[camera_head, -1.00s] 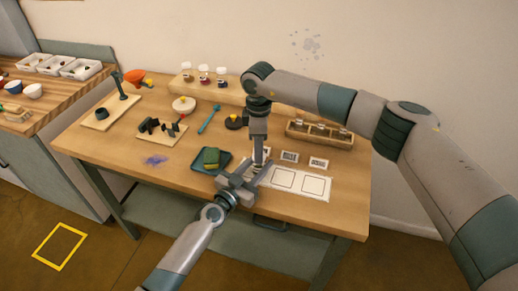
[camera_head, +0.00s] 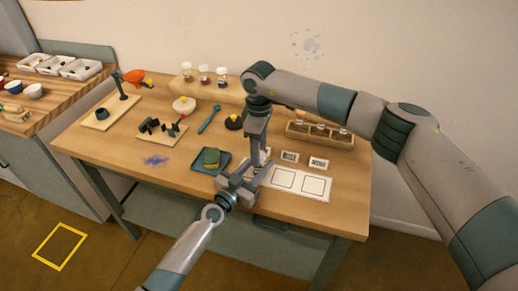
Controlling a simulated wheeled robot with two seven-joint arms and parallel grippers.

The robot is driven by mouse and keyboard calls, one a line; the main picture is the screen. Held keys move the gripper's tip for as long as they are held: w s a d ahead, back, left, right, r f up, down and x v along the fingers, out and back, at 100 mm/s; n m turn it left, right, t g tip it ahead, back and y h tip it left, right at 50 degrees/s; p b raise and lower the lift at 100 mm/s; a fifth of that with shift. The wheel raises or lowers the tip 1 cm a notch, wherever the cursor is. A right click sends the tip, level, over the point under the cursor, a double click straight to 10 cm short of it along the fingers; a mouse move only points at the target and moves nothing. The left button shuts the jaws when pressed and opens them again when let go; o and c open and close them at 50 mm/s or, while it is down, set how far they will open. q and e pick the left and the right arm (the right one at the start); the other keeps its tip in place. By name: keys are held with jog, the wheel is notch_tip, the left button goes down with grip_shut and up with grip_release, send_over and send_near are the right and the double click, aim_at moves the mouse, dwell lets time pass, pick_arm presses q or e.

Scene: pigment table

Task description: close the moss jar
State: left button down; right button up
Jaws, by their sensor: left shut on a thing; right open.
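My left gripper (camera_head: 250,178) is over the front of the wooden table, left of the white two-square mat. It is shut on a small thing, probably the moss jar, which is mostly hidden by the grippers. My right gripper (camera_head: 261,164) points down from above, right at the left gripper's jaws. It is open. A lid cannot be made out between its fingers, and I cannot tell whether the jar has its lid on.
The white mat (camera_head: 310,184) lies right of the grippers, with two label cards (camera_head: 318,163) behind it. A dark tray (camera_head: 199,166) with a green block (camera_head: 211,157) is close on the left. A wooden rack (camera_head: 337,142) of jars stands behind. Three jars (camera_head: 204,75) stand on the back shelf.

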jog(key=shift+r, duration=2.15)
jog(key=shift+c, duration=0.4)
